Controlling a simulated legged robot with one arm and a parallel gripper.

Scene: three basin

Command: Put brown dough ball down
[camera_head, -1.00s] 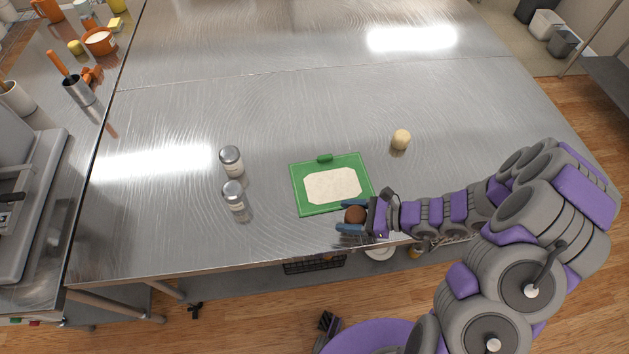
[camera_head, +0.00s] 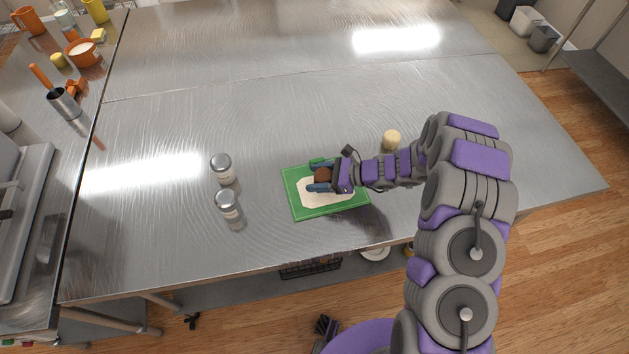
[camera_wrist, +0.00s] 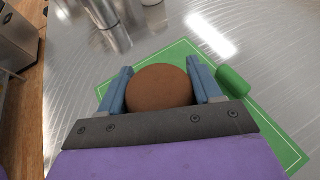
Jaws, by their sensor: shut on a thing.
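The brown dough ball (camera_head: 323,175) is between the blue fingers of my gripper (camera_head: 320,177), which is shut on it. In the wrist view the brown dough ball (camera_wrist: 161,87) sits between both fingertips of my gripper (camera_wrist: 163,84). In the head view my gripper is over the green board (camera_head: 293,203) with its pale, floury-looking middle patch (camera_head: 313,199). The green board also shows under my gripper in the wrist view (camera_wrist: 183,50). The gap between ball and board cannot be told. My gripper hides part of the board.
A pale dough ball (camera_head: 392,140) sits on the steel table (camera_head: 250,110), right of the board and close to my arm. Two metal-lidded shakers (camera_head: 222,168) (camera_head: 228,205) stand left of the board. The table behind the board is clear.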

